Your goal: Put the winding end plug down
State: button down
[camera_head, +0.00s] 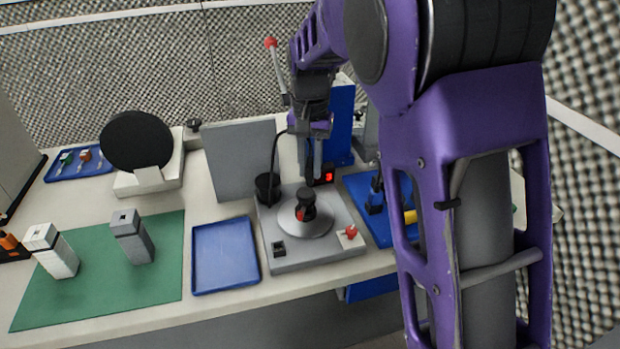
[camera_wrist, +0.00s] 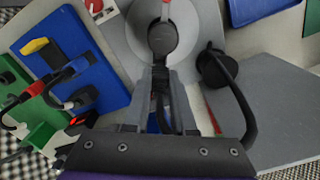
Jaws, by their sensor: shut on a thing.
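My gripper (camera_head: 317,175) is above the back of the grey test stand (camera_head: 332,257), behind its round metal plate (camera_head: 316,226). In the wrist view my gripper (camera_wrist: 160,72) has its two grey fingers close together. They are shut on a narrow dark thing (camera_wrist: 161,108), taken as the winding end plug; the fingers hide most of it. A black knob-like part (camera_head: 306,202) with a red mark stands on the round plate. It also shows in the wrist view (camera_wrist: 163,37), just beyond the fingertips. I cannot tell whether the plug touches anything.
Left of the stand are an empty blue tray (camera_head: 224,256) and a green mat (camera_head: 95,272) with two blocks. A grey panel (camera_head: 240,160) stands behind. A blue board (camera_wrist: 75,55) with coloured plugs lies right of the stand. A black cable (camera_wrist: 242,105) rises from a black cup (camera_wrist: 212,68).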

aim_at(310, 147)
notch_tip(310, 147, up, 5)
jog(key=shift+f+p, duration=0.2)
jog(key=shift+p, duration=0.1)
jog(key=s+a+f+n, duration=0.2)
jog(key=s+a+n, duration=0.3)
jog(key=s+a, duration=1)
jog(key=shift+n, duration=0.4)
jog(key=shift+s+a+f+b, duration=0.1)
jog(key=shift+a+f+b, duration=0.2)
jog(key=shift+f, duration=1.45)
jog(key=shift+a+f+b, duration=0.25)
jog(key=shift+a+f, duration=0.1)
jog(key=shift+f, duration=1.45)
jog(key=shift+s+a+f+b, duration=0.1)
jog(key=shift+a+f+b, duration=0.2)
jog(key=shift+f, duration=1.45)
jog(key=shift+f, duration=0.2)
jog(key=c, duration=0.7)
grip_release()
jog(key=shift+c, duration=0.2)
